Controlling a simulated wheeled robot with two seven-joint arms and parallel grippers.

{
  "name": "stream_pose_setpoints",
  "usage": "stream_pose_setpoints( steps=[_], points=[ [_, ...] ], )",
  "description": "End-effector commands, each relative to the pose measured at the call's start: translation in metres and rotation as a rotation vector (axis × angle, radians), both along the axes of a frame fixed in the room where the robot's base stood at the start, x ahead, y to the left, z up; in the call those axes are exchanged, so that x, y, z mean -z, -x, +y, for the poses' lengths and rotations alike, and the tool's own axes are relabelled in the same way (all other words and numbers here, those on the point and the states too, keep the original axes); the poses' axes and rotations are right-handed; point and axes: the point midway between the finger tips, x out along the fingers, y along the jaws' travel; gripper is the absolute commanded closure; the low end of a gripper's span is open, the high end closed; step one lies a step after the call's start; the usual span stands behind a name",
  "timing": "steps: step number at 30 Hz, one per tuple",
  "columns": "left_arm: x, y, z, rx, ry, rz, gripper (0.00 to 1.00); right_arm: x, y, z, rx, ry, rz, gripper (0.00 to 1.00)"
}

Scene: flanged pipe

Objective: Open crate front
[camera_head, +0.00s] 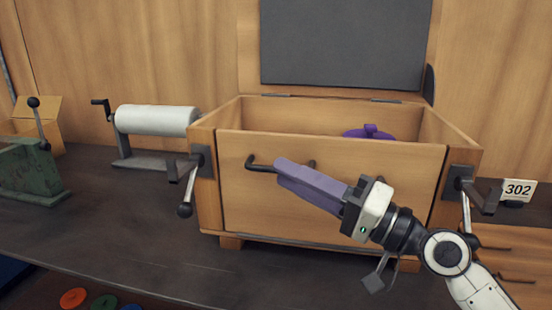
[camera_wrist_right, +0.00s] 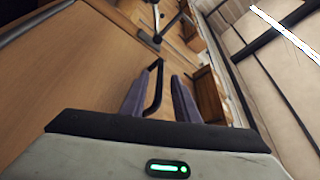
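The wooden crate (camera_head: 210,135) stands on the dark bench with its lid (camera_head: 345,45) raised. Its front panel (camera_head: 245,205) is upright, with a black bar handle (camera_head: 258,164) near the top. The handle also shows in the right wrist view (camera_wrist_right: 155,92). A left latch (camera_head: 184,190) and a right latch (camera_head: 466,195) hang at the front corners, their levers pointing down. My right gripper (camera_head: 283,168) is at the handle. In the right wrist view its two purple fingers (camera_wrist_right: 160,92) stand apart on either side of the bar, with gaps visible. My left gripper is not in view.
A purple lidded object (camera_head: 368,132) sits inside the crate. A white roll on a cranked stand (camera_head: 156,121) and a green lever machine (camera_head: 30,168) are to the left. A sign reading 302 (camera_head: 517,189) and wooden drawers (camera_head: 510,265) are at the right.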

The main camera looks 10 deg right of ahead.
Motion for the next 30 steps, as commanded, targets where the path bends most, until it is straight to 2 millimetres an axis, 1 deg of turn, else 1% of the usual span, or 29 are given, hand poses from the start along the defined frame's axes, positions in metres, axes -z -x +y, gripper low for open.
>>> stream_pose_setpoints(
  steps=[1, 6, 10, 17, 19, 22, 23, 30],
  points=[
    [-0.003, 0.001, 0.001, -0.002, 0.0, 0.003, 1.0, -0.006, -0.005, 0.007, -0.003, -0.002, -0.001, 0.72],
    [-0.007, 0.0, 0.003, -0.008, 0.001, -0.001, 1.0, -0.007, -0.017, 0.022, -0.001, 0.0, 0.0, 0.72],
    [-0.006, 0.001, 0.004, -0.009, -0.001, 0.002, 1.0, -0.007, -0.02, 0.027, 0.0, 0.0, 0.0, 0.72],
    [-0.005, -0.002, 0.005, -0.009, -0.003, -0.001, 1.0, -0.007, -0.021, 0.027, 0.0, 0.001, -0.001, 0.72],
    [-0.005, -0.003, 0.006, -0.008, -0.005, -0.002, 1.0, -0.007, -0.021, 0.027, -0.001, 0.001, -0.001, 0.8],
    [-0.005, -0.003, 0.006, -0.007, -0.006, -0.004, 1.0, -0.007, -0.021, 0.027, -0.001, 0.001, -0.001, 0.97],
    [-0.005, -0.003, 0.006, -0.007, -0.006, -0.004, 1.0, -0.007, -0.021, 0.027, -0.001, 0.001, -0.001, 1.0],
    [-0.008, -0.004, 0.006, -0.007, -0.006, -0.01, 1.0, -0.006, -0.02, 0.027, 0.0, 0.002, -0.001, 1.0]
  ],
)
